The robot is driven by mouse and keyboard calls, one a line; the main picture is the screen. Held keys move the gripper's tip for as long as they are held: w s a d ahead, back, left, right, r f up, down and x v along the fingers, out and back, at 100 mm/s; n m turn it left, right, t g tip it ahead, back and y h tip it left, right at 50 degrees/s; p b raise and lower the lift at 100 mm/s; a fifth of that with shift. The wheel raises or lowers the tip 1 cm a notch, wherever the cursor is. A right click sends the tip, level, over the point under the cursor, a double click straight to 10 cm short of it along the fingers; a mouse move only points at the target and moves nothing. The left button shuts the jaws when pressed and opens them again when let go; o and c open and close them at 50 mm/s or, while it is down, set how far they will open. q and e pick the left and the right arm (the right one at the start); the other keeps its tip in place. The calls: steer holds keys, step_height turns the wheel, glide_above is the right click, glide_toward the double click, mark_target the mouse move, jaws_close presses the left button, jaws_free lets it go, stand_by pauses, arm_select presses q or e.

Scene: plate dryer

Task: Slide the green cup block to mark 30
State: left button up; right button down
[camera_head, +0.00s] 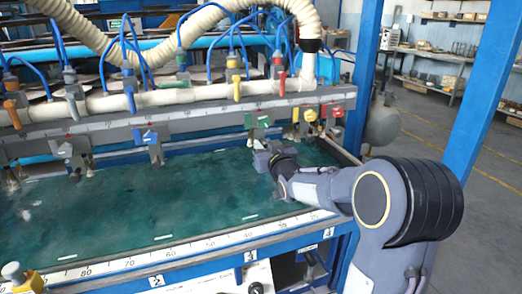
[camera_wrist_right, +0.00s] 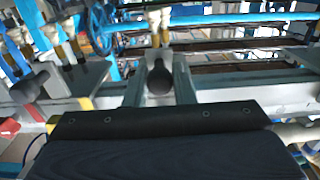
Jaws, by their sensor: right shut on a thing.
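The green cup block (camera_head: 258,120) sits on the grey rail (camera_head: 200,118) over the green water bed, left of the yellow and red blocks. My right gripper (camera_head: 262,150) comes in from the right and is shut on the block's lower part, just below the green face. The number on the rail at the green block is too small to read. My left gripper is not in view.
A blue block (camera_head: 148,136) sits on the rail to the left, with free rail between. Yellow (camera_head: 309,115) and red (camera_head: 336,110) blocks are close on the right. A numbered scale (camera_head: 190,249) runs along the front edge. Hoses and coloured valves hang above.

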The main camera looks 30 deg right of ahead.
steer(key=c, duration=1.3)
jaws_free()
steer(key=shift+o, duration=0.2)
steer(key=v, duration=0.7)
steer(key=shift+s, duration=0.4)
steer(key=shift+a, duration=0.1)
